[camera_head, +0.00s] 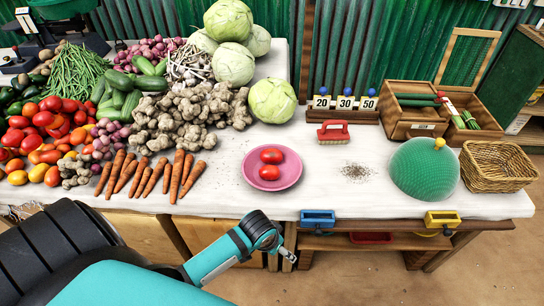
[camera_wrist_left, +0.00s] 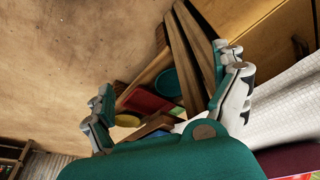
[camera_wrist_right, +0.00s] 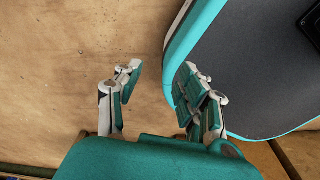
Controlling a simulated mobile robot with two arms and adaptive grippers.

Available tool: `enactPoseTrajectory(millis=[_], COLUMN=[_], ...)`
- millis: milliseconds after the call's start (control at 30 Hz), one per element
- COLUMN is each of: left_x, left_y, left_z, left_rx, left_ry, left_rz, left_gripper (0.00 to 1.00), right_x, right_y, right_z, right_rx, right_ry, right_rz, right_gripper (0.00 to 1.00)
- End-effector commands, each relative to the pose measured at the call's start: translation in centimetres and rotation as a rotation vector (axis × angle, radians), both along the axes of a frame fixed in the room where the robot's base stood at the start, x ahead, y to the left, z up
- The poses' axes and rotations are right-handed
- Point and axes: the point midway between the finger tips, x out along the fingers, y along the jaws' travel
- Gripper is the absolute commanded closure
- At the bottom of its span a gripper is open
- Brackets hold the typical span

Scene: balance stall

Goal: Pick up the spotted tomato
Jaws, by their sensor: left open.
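Two red tomatoes, one (camera_head: 271,156) behind the other (camera_head: 269,173), lie on a pink plate (camera_head: 289,182) in the middle of the stall table. More tomatoes (camera_head: 59,126) are heaped at the left end of the table. Spots are too small to make out on any of them. My left gripper (camera_head: 281,250) is in front of the table edge, below and apart from the plate; its fingers are spread and empty in the left wrist view (camera_wrist_left: 168,98). My right gripper (camera_wrist_right: 163,95) shows only in its wrist view, fingers apart with nothing between them.
Carrots (camera_head: 150,178) and ginger lie left of the plate, cabbages (camera_head: 272,101) behind it. A red brush (camera_head: 333,132), a green dome (camera_head: 424,170) and a wicker basket (camera_head: 497,166) stand to the right. Blue (camera_head: 317,218) and yellow (camera_head: 442,219) bins hang at the front edge.

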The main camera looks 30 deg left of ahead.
Motion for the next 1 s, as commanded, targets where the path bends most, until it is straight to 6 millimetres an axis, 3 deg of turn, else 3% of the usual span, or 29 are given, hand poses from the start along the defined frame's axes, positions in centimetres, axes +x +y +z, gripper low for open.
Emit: enactPoseTrajectory(millis=[33,100,367,500,700,867,1000], left_x=[1.2,2.9,8.4,11.8,15.7,16.7,17.2], left_y=[0.1,0.3,2.8,5.4,10.4,12.6,13.2], left_z=[2.6,5.7,11.7,15.5,22.5,25.5,24.8], left_rx=[-0.001,-0.003,0.008,0.027,0.050,0.053,0.053], left_ry=[-0.021,-0.034,-0.045,-0.059,-0.085,-0.093,-0.091], left_rz=[0.004,0.026,0.154,0.264,0.482,0.589,0.613], left_gripper=[0.03,0.03,0.03,0.03,0.03,0.03,0.03], right_x=[-0.1,-0.1,-0.9,-0.9,-0.6,-0.2,-0.1], right_y=[-0.2,-0.4,0.8,1.6,1.2,0.7,0.5], right_z=[0.0,0.0,-0.1,-0.1,-0.1,-0.1,0.0], right_rx=[-0.002,-0.005,0.009,0.019,0.014,0.009,0.007], right_ry=[0.002,0.002,0.012,0.012,0.007,0.001,0.000], right_rz=[0.001,0.002,-0.002,-0.002,0.000,0.000,0.000], right_gripper=[0.60,0.60,0.60,0.60,0.60,0.60,0.60])
